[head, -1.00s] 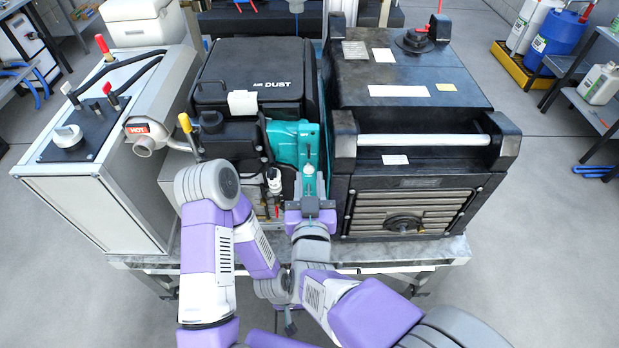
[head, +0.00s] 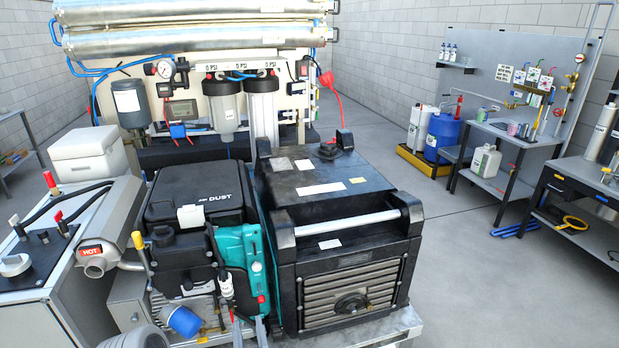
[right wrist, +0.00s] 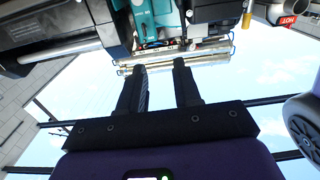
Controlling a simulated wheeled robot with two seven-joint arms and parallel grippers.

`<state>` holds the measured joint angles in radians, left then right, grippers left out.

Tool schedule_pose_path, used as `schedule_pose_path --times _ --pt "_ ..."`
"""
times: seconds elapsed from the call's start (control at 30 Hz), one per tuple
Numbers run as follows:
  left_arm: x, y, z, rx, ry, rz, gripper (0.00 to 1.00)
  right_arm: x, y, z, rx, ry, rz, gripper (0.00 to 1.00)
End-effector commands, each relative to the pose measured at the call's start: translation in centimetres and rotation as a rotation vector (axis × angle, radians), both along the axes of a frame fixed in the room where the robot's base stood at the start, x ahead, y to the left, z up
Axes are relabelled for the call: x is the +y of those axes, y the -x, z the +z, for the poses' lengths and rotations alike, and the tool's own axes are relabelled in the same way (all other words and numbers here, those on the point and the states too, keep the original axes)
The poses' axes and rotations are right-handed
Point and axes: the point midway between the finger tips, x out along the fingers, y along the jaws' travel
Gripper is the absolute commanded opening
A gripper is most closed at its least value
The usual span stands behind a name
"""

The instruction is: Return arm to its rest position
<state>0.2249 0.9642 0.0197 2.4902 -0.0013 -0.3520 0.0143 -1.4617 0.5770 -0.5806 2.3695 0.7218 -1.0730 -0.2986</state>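My right gripper (head: 248,321) shows at the bottom edge of the head view, in front of the teal part of the engine. In the right wrist view its two dark fingers (right wrist: 160,66) stand apart with nothing between them, so it is open and empty. The rest of the right arm is out of the head view. A rounded grey piece of my left arm (head: 136,338) shows at the bottom left of the head view. A link of it also shows at the right edge of the right wrist view (right wrist: 303,128). My left gripper is in neither view.
The black engine (head: 203,188) with its teal housing (head: 238,262) and a blue cylinder (head: 184,321) is just ahead. A black boxed unit (head: 345,278) stands to its right, a grey control box (head: 40,285) to its left. Open floor (head: 500,290) lies further right.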

Motion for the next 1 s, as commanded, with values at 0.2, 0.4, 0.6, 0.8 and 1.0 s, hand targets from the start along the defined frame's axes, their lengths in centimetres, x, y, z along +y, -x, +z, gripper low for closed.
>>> schedule_pose_path --times 0.2,0.4,0.6,0.8,1.0 --pt "0.0 0.0 -0.2 0.000 0.000 0.000 0.43 -2.0 -2.0 -4.5 0.110 0.045 -0.021 0.33" --pt "0.0 0.0 -0.4 0.000 0.000 0.000 0.43 -4.4 -3.6 -9.6 0.241 0.083 -0.041 0.33" --pt "0.0 0.0 -0.6 0.001 0.000 0.000 0.43 -8.6 -4.4 -17.5 0.457 0.117 -0.073 0.33" --pt "0.0 0.0 -1.0 0.000 0.000 0.000 0.43 -14.1 -2.5 -27.3 0.767 0.108 -0.112 0.33" --pt "0.0 0.0 -1.4 0.001 0.000 0.000 0.43 -18.4 2.3 -35.2 1.080 0.036 -0.137 0.33"
